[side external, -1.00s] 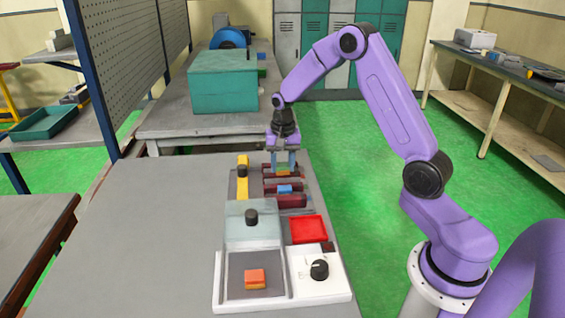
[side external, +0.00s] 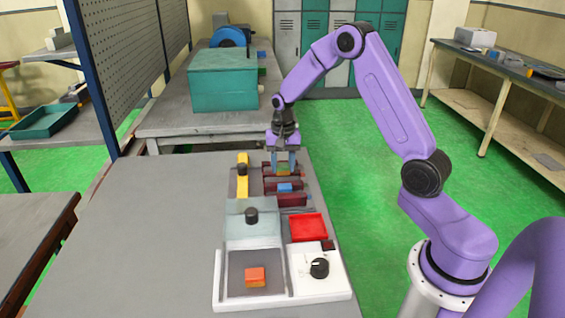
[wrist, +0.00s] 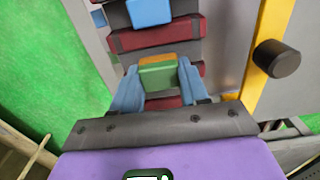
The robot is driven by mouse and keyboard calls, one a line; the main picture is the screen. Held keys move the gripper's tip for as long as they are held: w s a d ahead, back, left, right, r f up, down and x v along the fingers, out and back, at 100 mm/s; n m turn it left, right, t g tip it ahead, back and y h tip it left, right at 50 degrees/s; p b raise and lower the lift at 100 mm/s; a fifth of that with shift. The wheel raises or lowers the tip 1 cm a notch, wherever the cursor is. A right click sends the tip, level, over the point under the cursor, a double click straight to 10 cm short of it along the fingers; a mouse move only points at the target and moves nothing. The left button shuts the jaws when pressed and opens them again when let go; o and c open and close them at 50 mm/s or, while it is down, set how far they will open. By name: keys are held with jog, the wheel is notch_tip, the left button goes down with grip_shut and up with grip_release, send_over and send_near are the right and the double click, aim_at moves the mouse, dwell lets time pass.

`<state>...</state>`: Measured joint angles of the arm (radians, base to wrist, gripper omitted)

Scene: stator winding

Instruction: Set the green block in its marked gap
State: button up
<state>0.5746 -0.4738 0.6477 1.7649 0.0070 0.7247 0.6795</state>
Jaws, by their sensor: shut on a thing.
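The green block (wrist: 157,76) has an orange strip along its far edge. My gripper (wrist: 158,82) is shut on it, with a pale blue finger on either side. In the side external view my gripper (side external: 285,164) points down at the far end of a rack of dark red bars (side external: 291,201). The block is small there, between the fingertips. A blue block (wrist: 150,12) sits in a gap between bars, and also shows in the side external view (side external: 285,187). The fingers hide the space under the green block, so I cannot tell whether it is seated.
A yellow bar with a black knob (side external: 242,170) stands left of the rack. Nearer are a grey-blue plate with a black knob (side external: 238,232), a red tray (side external: 309,227), an orange block (side external: 255,277) and a white dial panel (side external: 305,285). The table's left side is clear.

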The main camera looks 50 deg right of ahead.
jog(key=shift+f, duration=0.95)
dwell(0.7)
dwell(0.4)
jog(key=o, duration=1.4)
jog(key=shift+r, duration=0.1)
jog(key=shift+r, duration=3.4)
